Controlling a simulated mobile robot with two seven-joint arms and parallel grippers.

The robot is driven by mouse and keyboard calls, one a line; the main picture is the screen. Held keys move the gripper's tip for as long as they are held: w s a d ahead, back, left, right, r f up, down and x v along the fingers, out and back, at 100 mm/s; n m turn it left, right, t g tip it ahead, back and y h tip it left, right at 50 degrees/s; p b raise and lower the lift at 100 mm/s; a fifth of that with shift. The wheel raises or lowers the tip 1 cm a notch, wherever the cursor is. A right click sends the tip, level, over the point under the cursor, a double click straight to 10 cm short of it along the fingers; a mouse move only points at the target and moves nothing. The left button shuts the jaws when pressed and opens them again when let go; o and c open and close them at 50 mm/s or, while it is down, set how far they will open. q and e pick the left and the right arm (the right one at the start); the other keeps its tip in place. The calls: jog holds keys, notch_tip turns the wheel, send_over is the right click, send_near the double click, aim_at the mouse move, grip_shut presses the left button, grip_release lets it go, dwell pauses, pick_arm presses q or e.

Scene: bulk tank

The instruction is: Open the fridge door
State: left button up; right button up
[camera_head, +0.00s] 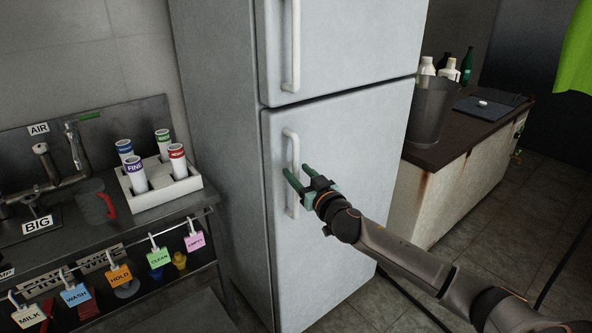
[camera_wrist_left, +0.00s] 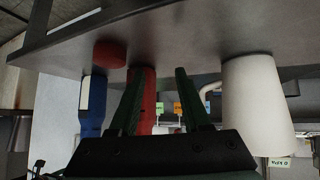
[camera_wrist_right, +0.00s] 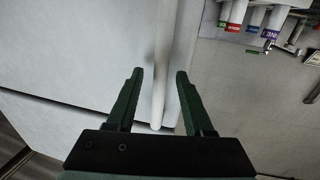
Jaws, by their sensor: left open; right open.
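The fridge (camera_head: 222,120) stands upright with an upper door (camera_head: 350,40) and a lower door (camera_head: 350,180), both closed. The lower door has a white vertical handle (camera_head: 291,150). My right gripper (camera_head: 295,174) is open at this handle. In the right wrist view the handle (camera_wrist_right: 161,90) runs between the two open fingers (camera_wrist_right: 159,73), with no clear contact. The upper door's handle (camera_head: 292,45) is free. My left gripper (camera_wrist_left: 159,72) shows only in the left wrist view, open, with no grip on anything.
A counter with a white rack (camera_head: 160,185) of labelled tubes and a red-handled mug (camera_head: 95,202) is left of the fridge. A bin (camera_head: 430,108) and bottles stand on the right counter. In the left wrist view a white cup (camera_wrist_left: 256,100) is near my left gripper.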

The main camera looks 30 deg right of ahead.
jog(key=shift+w, duration=0.85)
jog(key=shift+c, duration=0.3)
grip_shut()
jog(key=shift+d, duration=0.1)
dwell(0.5)
